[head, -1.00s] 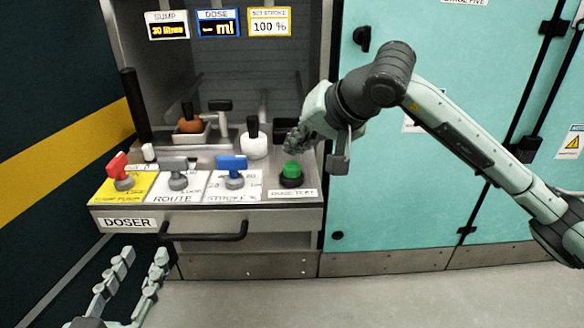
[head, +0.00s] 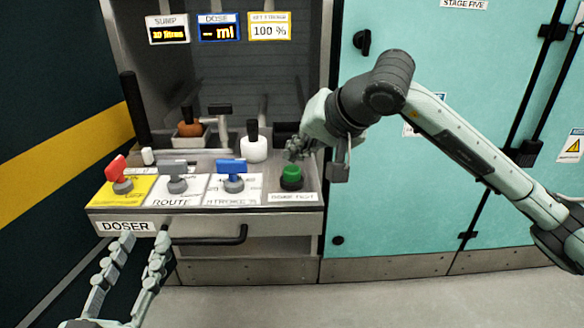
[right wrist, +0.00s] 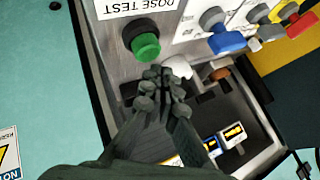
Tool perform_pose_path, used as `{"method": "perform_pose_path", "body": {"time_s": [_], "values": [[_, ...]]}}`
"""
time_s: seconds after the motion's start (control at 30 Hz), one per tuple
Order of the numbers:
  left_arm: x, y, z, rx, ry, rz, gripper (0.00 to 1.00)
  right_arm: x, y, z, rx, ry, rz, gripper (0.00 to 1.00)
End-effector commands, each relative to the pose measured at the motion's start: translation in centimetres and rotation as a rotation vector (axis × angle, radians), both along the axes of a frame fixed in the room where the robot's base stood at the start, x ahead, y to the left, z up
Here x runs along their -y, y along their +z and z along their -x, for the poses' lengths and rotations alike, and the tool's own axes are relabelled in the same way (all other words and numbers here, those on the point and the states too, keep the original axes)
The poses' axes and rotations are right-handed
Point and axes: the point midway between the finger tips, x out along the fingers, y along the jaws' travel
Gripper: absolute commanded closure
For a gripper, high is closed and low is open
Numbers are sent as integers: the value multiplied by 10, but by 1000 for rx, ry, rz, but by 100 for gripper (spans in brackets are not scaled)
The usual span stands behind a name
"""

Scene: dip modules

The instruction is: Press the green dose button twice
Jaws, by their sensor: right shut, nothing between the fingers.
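The green dose button (head: 291,172) sits in a dark collar at the right end of the doser panel (head: 292,198), above the label "DOSE TEST". It also shows in the right wrist view (right wrist: 146,46), just beyond the fingertips. My right gripper (head: 294,148) is shut and empty, above and slightly behind the button. In the right wrist view its fingertips (right wrist: 158,80) are together with a small gap to the button; I see no contact. My left gripper (head: 142,242) is open and empty, low in front of the doser's left side. The dose display (head: 219,28) shows dashes and "ml".
Red (head: 117,168), grey (head: 173,168) and blue (head: 232,167) handled knobs stand left of the button. A white bottle (head: 253,148) with a black top stands behind. A black drawer handle (head: 205,238) sticks out below. Teal cabinet doors (head: 390,190) are to the right.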

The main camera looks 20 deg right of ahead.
Motion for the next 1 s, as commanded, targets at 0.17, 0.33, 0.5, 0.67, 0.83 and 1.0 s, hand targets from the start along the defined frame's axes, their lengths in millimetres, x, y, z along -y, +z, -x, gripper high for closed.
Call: {"method": "perform_pose_path", "body": {"time_s": [0.17, 0.33, 0.5, 0.67, 0.83, 1.0], "values": [[0, 0, 0, 0, 0, 0, 66, 0, 0, 0, 0, 0, 0, 100], [0, 0, 0, 0, 0, -1, 66, 0, 0, 0, 0, 0, 0, 100], [0, 0, 0, 0, 0, -1, 66, 0, 0, 0, 0, 0, 0, 100], [0, 0, 0, 0, 0, -1, 66, 0, 0, 0, 0, 0, 0, 100], [0, -2, 0, -2, 1, -1, 66, 0, 0, 0, 0, 0, 0, 100], [0, -8, 0, -2, 1, -1, 66, 0, -5, 0, 1, -1, 0, 100]]}}
